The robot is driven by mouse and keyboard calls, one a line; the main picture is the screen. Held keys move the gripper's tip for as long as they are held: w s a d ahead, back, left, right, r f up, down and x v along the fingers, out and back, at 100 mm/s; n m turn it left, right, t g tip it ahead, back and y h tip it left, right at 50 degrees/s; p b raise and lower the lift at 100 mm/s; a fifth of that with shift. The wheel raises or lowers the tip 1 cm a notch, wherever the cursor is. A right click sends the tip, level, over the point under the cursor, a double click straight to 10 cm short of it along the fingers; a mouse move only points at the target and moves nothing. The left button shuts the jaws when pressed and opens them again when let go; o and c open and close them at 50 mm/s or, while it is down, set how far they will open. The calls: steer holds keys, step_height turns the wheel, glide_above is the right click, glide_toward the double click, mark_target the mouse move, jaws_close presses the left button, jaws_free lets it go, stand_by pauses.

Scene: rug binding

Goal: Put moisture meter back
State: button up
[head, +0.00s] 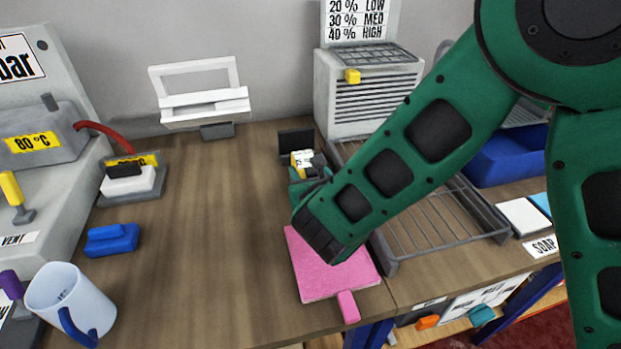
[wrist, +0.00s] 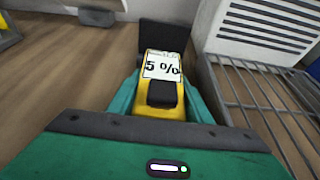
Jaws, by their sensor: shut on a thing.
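The yellow moisture meter (wrist: 161,105) has a white display reading 5 % and a black part on its near side. My gripper (wrist: 160,92) is shut on it, with green fingers on both sides. In the head view the meter (head: 304,160) shows just beyond the end of my green arm, and my gripper (head: 308,178) is partly hidden by the arm. A dark upright plate or holder (head: 296,142) stands just behind the meter. It also shows beyond the meter in the wrist view (wrist: 164,35). Whether the meter touches it, I cannot tell.
A wire rack (head: 440,225) lies close on the right, with a grey slatted unit (head: 370,95) behind it. A pink pad (head: 330,270) lies in front, under my arm. A white frame stand (head: 203,95) is at the back left. The wooden tabletop (head: 205,220) between is clear.

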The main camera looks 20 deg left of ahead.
steer(key=shift+f, duration=0.95)
steer(key=shift+f, duration=0.1)
steer(key=o, duration=1.3)
steer(key=v, duration=1.2)
